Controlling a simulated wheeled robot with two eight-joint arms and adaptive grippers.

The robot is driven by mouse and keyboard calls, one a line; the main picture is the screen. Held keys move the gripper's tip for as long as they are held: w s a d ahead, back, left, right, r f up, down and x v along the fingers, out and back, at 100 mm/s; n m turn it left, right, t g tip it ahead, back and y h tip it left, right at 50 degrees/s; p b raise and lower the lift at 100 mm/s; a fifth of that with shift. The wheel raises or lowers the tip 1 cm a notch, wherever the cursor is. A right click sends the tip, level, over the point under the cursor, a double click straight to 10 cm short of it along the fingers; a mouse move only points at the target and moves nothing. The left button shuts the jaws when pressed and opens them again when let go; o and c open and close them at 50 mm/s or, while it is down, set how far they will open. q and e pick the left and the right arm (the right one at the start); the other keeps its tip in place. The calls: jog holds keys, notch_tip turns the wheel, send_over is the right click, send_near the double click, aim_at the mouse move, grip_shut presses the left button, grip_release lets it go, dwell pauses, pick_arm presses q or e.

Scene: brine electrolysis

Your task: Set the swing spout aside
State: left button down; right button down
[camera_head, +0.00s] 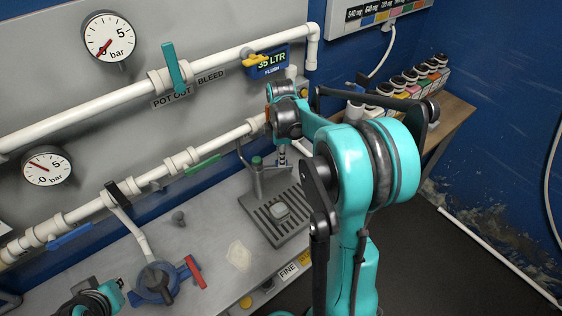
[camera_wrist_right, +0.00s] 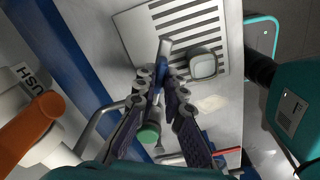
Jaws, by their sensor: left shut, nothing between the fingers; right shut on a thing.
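The grey swing spout (camera_head: 258,178) stands at the back edge of the drain tray, with a green cap on its top. In the right wrist view its grey end (camera_wrist_right: 166,47) shows just beyond my fingertips, with the green cap (camera_wrist_right: 148,135) below the fingers. My right gripper (camera_wrist_right: 162,80) is shut on the spout; in the head view it (camera_head: 283,155) is partly hidden by my arm.
A slotted drain tray (camera_head: 250,208) holds a small pale cup (camera_head: 280,211), also seen in the wrist view (camera_wrist_right: 203,65). A blue valve (camera_head: 155,284) with a red handle stands at the front. White pipes run along the wall. Several bottles (camera_head: 410,82) stand at the right.

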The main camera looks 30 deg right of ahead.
jog(key=shift+w+d+n, duration=0.25)
jog(key=shift+w+n, duration=0.35)
jog(key=shift+n, duration=0.3)
jog(key=shift+w, duration=0.1)
jog(key=c, duration=1.6)
grip_release()
jog(key=shift+r, duration=0.1)
notch_tip(320, 180, up, 12)
